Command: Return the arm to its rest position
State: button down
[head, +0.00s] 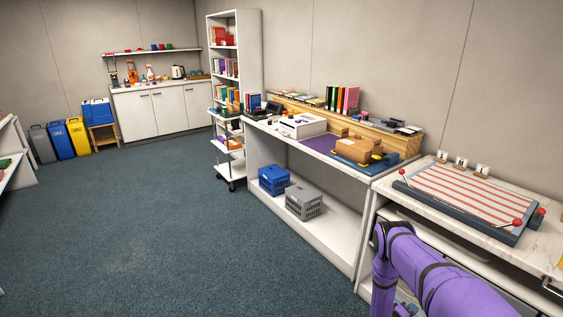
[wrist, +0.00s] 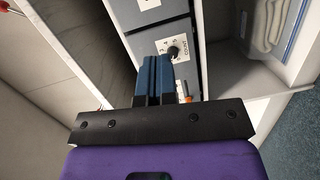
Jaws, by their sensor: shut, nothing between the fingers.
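My arm (head: 435,273), in purple covering, shows at the lower right of the head view, bent in front of the marble-topped counter. My gripper (wrist: 154,62) shows in the wrist view with its two blue fingers together and nothing between them. The fingers point at a grey front panel (wrist: 165,42) with a dark knob and a label with digits. I cannot tell whether the fingertips touch it. In the head view the gripper itself cannot be made out.
The marble-topped counter (head: 455,177) carries a striped board (head: 468,197) with red knobs. Left of it, a white workbench (head: 270,131) holds a cardboard box (head: 353,149), with crates on its lower shelf. A white shelf compartment (wrist: 235,65) stands right of the panel. The carpet (head: 150,225) is clear.

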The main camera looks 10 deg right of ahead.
jog(key=w+a+r+m+t+y, duration=0.3)
jog(key=w+r+y, duration=0.2)
jog(key=w+r, duration=1.75)
jog(key=w+a+r+t+y, duration=0.1)
jog(key=w+a+r+y, duration=0.35)
jog(key=r, duration=1.05)
jog(key=s+a+r+t+y, duration=0.1)
jog(key=a+r+t+y, duration=0.1)
jog(key=a+r, duration=0.9)
jog(key=s+a+r+n+y, duration=0.1)
jog(key=s+a+r+y, duration=0.1)
jog(key=s+a+r, duration=0.35)
jog(key=s+a+r+g+y, duration=0.1)
jog(key=s+a+r+y, duration=0.1)
jog(key=s+r, duration=0.7)
jog(key=s+a+r+n+y, duration=0.1)
jog(key=s+a+r, duration=0.3)
jog(key=r, duration=0.7)
jog(key=s+a+r+g, duration=0.1)
jog(key=s+a, duration=0.1)
jog(key=s, duration=1.3)
jog(key=s+a+r+g, duration=0.2)
jog(key=s, duration=1.3)
jog(key=shift+a+g, duration=0.3)
